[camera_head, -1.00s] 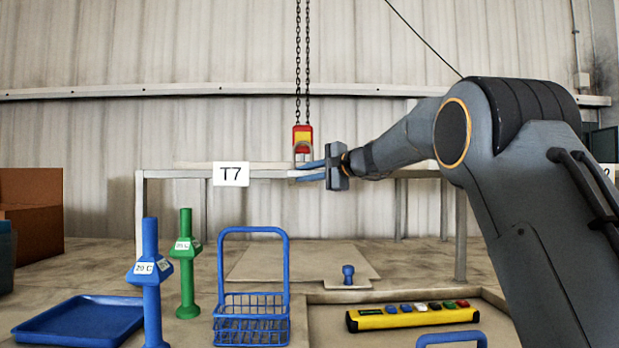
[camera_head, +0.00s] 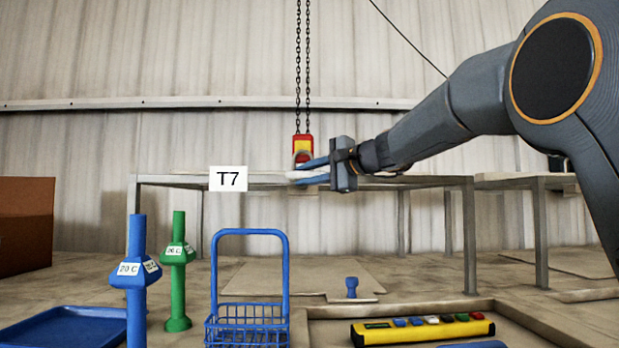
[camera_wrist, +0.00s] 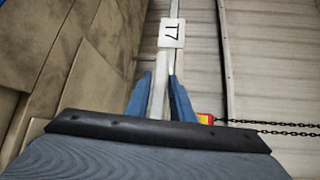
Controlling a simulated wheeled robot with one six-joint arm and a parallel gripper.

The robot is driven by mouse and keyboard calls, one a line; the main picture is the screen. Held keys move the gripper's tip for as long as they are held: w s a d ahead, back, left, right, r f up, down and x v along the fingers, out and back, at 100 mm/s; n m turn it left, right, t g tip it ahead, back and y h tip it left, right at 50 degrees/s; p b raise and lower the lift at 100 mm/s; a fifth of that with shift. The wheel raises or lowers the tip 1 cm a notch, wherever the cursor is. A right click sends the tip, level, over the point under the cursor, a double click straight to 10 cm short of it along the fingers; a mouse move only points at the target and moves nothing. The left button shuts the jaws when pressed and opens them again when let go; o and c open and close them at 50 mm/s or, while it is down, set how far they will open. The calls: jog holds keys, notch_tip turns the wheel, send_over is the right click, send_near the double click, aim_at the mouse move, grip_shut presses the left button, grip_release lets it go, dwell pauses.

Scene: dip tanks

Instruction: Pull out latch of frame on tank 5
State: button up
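A pale frame (camera_head: 160,180) with thin legs carries a white T7 label (camera_head: 228,179), which also shows in the wrist view (camera_wrist: 171,33). I see no label for tank 5, and I cannot make out a latch. My gripper (camera_head: 298,172) is at the frame's top rail, right of the label and just below the hanging red and yellow block (camera_head: 302,144). In the wrist view, its two blue fingers (camera_wrist: 160,78) stand apart on either side of a pale bar (camera_wrist: 157,97). I cannot tell whether they touch it.
Two chains hold the block. Below stand a blue post (camera_head: 137,270), a green post (camera_head: 178,285), a blue basket (camera_head: 248,325) and a yellow button box (camera_head: 422,329). A blue tray (camera_head: 65,328) is at left. Another frame (camera_head: 540,230) stands at right.

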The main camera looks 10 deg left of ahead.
jog(key=shift+o, duration=1.1)
jog(key=b+v, duration=0.2)
jog(key=v, duration=0.5)
jog(key=shift+s+d, duration=0.2)
jog(key=shift+d, duration=0.15)
